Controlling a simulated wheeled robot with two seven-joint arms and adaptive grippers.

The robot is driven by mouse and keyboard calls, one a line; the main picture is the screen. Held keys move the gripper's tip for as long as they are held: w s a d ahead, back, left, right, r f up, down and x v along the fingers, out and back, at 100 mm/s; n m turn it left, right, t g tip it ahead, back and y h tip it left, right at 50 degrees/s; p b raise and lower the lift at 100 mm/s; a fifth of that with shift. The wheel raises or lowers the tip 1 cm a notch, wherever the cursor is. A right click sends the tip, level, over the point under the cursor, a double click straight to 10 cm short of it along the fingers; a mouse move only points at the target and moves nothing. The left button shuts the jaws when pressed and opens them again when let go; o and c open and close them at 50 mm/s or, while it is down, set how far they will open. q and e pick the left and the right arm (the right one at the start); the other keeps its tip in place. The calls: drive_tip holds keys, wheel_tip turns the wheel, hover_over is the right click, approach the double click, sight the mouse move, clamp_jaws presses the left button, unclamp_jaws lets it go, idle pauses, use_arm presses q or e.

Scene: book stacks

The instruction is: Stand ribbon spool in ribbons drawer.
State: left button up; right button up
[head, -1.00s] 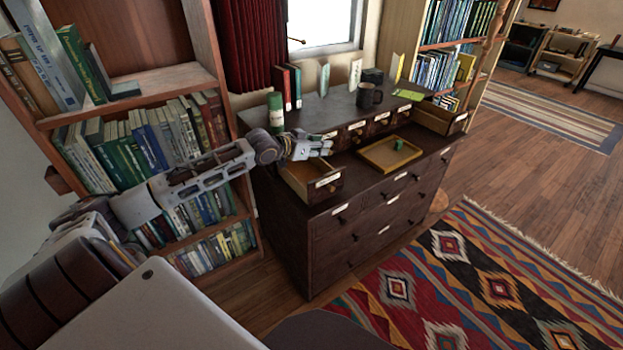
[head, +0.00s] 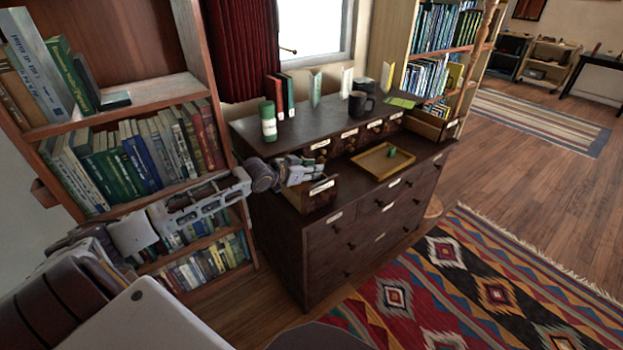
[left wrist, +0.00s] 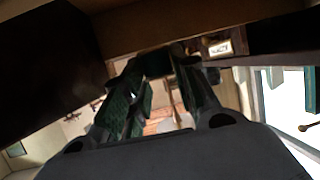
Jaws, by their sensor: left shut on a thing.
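My left gripper (head: 303,172) is at the open small drawer (head: 321,195) on the left of the dresser top, its fingers reaching in behind the labelled front. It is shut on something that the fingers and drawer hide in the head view. In the left wrist view the fingers (left wrist: 160,85) show green inner faces, and the held thing cannot be made out. I cannot confirm that it is the ribbon spool. A small green piece (head: 392,152) is in the shallow tray (head: 368,170). The drawer label is too small to read. My right gripper is not in view.
A green-and-white cylinder (head: 268,122) stands on the raised back shelf of the dresser (head: 290,225), with a dark mug (head: 361,103) and upright books (head: 283,97) nearby. Another small drawer (head: 428,124) is open at the right. A bookcase (head: 130,100) stands close on the left.

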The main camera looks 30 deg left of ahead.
use_arm(q)
wheel_tip(320, 180, down, 2)
drive_tip(key=shift+f+b, duration=0.25)
drive_tip(key=shift+b, duration=0.05)
drive_tip(key=shift+f, duration=0.55)
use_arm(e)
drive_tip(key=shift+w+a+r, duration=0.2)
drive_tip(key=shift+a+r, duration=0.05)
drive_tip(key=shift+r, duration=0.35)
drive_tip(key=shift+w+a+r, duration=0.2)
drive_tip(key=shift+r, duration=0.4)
use_arm(q)
drive_tip(key=shift+f, duration=0.25)
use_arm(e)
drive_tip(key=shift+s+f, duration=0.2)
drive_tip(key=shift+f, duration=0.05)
use_arm(q)
drive_tip(key=shift+f, duration=0.3)
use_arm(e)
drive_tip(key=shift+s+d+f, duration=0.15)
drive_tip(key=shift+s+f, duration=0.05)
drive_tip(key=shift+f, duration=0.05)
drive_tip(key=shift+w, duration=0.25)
use_arm(q)
drive_tip(key=o, duration=0.7)
drive_tip(key=shift+f, duration=0.1)
